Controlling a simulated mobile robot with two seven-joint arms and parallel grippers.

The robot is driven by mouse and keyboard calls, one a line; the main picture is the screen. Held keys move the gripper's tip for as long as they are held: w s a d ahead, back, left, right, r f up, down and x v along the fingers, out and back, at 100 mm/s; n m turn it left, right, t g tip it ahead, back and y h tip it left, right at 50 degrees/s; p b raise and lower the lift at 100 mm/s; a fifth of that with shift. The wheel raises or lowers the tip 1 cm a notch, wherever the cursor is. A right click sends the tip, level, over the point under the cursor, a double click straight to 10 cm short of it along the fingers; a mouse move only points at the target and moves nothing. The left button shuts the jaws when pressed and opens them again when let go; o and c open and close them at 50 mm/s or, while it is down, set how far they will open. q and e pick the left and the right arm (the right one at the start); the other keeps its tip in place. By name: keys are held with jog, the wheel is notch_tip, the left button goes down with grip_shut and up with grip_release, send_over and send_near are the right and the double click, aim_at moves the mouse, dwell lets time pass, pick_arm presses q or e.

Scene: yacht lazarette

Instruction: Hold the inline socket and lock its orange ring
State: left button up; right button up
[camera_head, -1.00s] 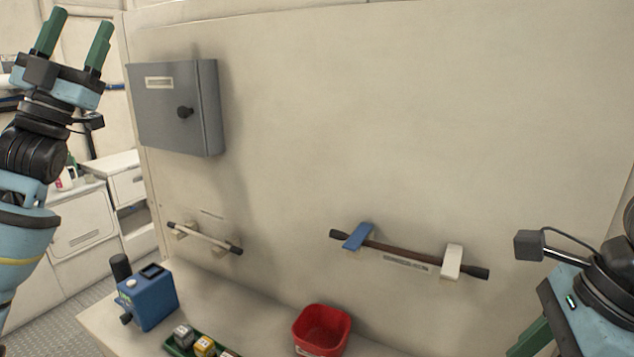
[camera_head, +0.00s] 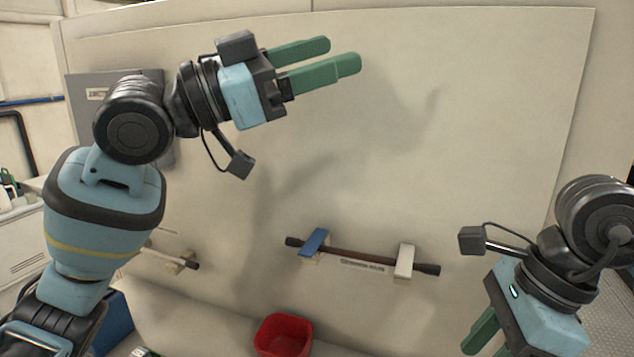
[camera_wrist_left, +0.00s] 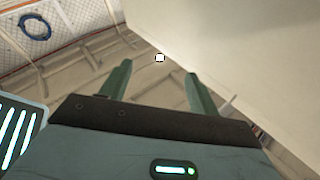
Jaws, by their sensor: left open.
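A dark brown rod or cable (camera_head: 362,256) with black ends lies across the wall, held by a blue clip (camera_head: 314,242) and a white clip (camera_head: 404,261). I cannot make out an inline socket or an orange ring for certain. My left gripper (camera_head: 340,54) is raised in front of the upper wall, fingers pointing right, open and empty, well above the rod. In the left wrist view its two green fingers (camera_wrist_left: 160,85) stand apart with nothing between them. My right gripper (camera_head: 488,342) is low at the right, pointing down left; its fingertips are partly cut off.
A red bin (camera_head: 283,336) stands on the ledge below the rod. A shorter pale rod (camera_head: 165,258) and a grey wall box (camera_head: 85,95) are partly behind my left arm. A blue box (camera_head: 113,325) is at the lower left. The wall's upper middle is clear.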

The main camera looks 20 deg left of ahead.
pick_arm(q)
jog(key=s+d+f+g+y, duration=0.1)
jog(key=d+f+g+y, duration=0.2)
jog(key=f, duration=0.4)
jog(key=s+d+f+n+g+y, duration=0.1)
jog(key=s+d+f+g+y, duration=0.1)
jog(key=d+f+g, duration=0.3)
jog(key=s+d+f+g+y, duration=0.1)
jog(key=d+f+y, duration=0.15)
jog(key=f, duration=0.55)
jog(key=a+f+n+g+y, duration=0.1)
jog(key=a+f+y, duration=0.1)
jog(key=f, duration=0.4)
jog(key=a+f+n+g+y, duration=0.1)
jog(key=a+f+y, duration=0.2)
jog(key=f, duration=0.3)
jog(key=a+f+n+g+y, duration=0.1)
jog(key=a+f+n+y, duration=0.1)
jog(key=f, duration=0.4)
jog(key=shift+s+a+y, duration=0.35)
jog(key=shift+a+y, duration=0.4)
jog(key=shift+y, duration=0.5)
jog(key=shift+a+f, duration=0.3)
jog(key=shift+f, duration=3.95)
jog(key=c, duration=1.3)
pick_arm(e)
jog(key=shift+c, duration=0.5)
